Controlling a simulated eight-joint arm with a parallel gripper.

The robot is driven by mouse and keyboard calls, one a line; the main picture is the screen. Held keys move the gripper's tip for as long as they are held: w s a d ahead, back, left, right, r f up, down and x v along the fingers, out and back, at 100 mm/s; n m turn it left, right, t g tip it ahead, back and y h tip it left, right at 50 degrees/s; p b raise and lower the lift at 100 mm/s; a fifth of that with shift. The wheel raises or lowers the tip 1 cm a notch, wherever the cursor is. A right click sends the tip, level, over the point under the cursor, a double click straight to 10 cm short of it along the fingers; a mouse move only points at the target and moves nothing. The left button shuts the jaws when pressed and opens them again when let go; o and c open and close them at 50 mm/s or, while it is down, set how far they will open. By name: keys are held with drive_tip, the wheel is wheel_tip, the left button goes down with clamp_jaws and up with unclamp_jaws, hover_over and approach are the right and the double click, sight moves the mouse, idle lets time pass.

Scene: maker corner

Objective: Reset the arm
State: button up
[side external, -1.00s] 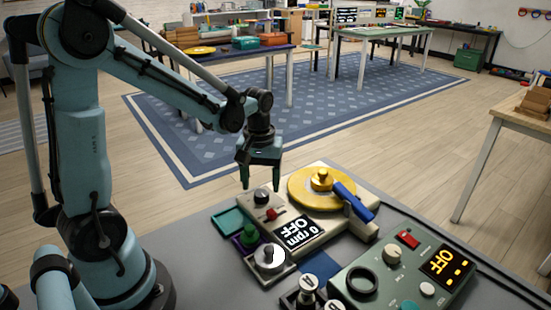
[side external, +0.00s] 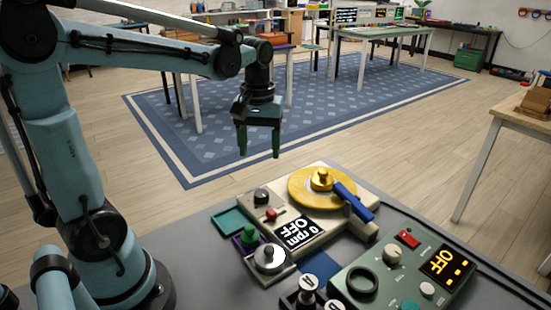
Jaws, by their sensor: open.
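My gripper (side external: 259,150) is open and empty. It points down and hangs in the air above and behind the back left of the beige machine (side external: 318,223). Nothing touches the fingers.
A green control box (side external: 402,282) with an "OFF" display is at front right. The air around my gripper is clear.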

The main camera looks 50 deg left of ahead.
drive_tip(key=s+d+f+m+t, duration=0.1)
drive_tip(key=s+d+m+t, duration=0.4)
drive_tip(key=d+m+t, duration=0.2)
drive_tip(key=shift+d+f+m, duration=0.35)
drive_tip(key=shift+d+m, duration=0.25)
drive_tip(key=shift+m, duration=0.5)
